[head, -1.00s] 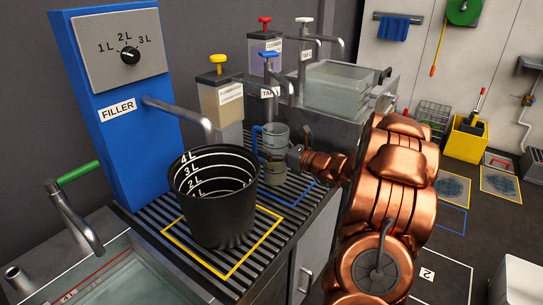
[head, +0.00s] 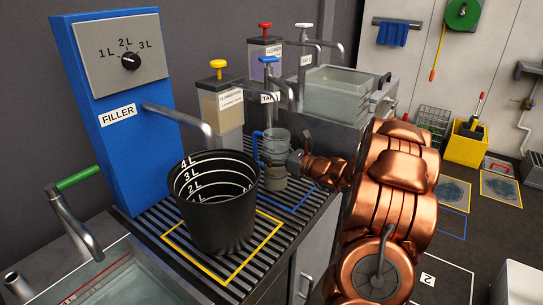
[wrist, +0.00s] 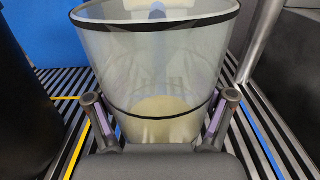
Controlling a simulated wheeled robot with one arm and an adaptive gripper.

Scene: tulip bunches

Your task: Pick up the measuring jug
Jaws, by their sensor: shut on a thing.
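The measuring jug (head: 276,148) is clear with a dark rim and a blue handle on its left side. It stands upright on the slatted drain rack, under the blue-topped tap. In the wrist view the jug (wrist: 155,70) fills the middle, with some pale yellowish liquid at its bottom. My gripper (head: 296,160) reaches it from the right. In the wrist view my gripper's fingers (wrist: 160,120) are shut on the jug, one on each side of its lower part. The fingertips are mostly hidden by the jug in the head view.
A black bucket (head: 218,210) with litre marks stands close in front, inside a yellow outline. The blue filler (head: 120,130) has its spout over the bucket. Tap pipes and dispensers (head: 222,105) stand behind. A water-filled sink (head: 95,280) is at front left.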

